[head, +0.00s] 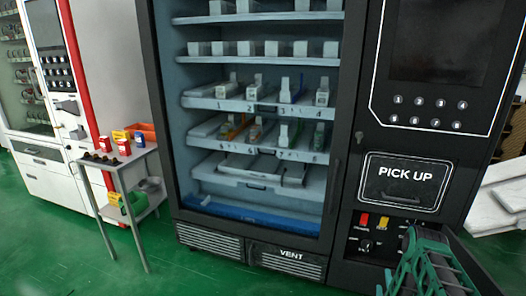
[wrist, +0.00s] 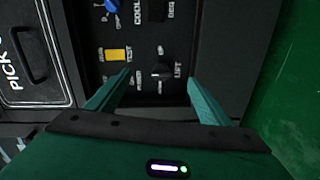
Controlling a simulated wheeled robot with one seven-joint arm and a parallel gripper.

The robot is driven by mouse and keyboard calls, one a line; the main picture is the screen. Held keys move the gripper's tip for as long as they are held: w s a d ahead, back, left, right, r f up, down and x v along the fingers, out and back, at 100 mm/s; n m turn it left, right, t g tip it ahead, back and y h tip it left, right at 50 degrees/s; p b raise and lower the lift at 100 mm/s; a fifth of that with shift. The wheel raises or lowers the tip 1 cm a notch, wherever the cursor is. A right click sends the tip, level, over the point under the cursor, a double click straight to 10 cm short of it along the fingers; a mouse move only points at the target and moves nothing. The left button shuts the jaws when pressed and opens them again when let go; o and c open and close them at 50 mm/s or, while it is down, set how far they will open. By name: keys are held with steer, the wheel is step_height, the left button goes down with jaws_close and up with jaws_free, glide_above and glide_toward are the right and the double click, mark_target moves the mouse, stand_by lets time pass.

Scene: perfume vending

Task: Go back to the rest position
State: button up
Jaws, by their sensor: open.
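My gripper (wrist: 157,92) is open and empty in the wrist view, its two teal fingers spread below a black knob (wrist: 162,70) on the vending machine's lower control panel. A yellow switch (wrist: 117,55) sits up and left of that knob, and part of a blue knob shows at the top edge. In the head view my green arm is at the bottom right in front of the panel. The panel there shows a red switch (head: 364,219), a yellow switch (head: 382,223) and a black knob (head: 366,245). I cannot tell whether the fingers touch the panel.
The vending machine (head: 347,120) fills the middle, with bottles on its shelves and a PICK UP flap (head: 403,183). A small grey table (head: 118,160) with small boxes stands to its left. White slabs (head: 497,195) lie at the right. Green floor (head: 200,270) is clear in front.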

steer(key=w+d+r+m+g, duration=0.2)
steer(key=w+d+r, duration=0.15)
steer(key=r, duration=0.55)
steer(key=w+d+r+m+g, duration=0.2)
steer(key=w+d+r, duration=0.15)
steer(key=r, duration=0.45)
steer(key=s+d+r+m+g, duration=0.1)
steer(key=s+r+m+g, duration=0.2)
steer(key=r, duration=0.6)
steer(key=s+r+m+g, duration=0.25)
steer(key=s+r, duration=0.25)
steer(key=r, duration=0.3)
steer(key=s+a+r+m+g+y, duration=0.1)
steer(key=s+a+r+m+g, duration=0.15)
steer(key=s+r, duration=0.55)
steer(key=s+a+r+m+g, duration=0.1)
steer(key=s+a+r+m, duration=0.3)
steer(key=s, duration=0.7)
steer(key=s+a+r+m+g+y, duration=0.1)
steer(key=s+a, duration=0.5)
steer(key=s, duration=0.6)
steer(key=s+a+r+m+g+y, duration=0.2)
steer(key=s+a+r, duration=0.3)
steer(key=s, duration=0.8)
steer(key=shift+a+y, duration=0.9)
steer(key=shift+a, duration=0.1)
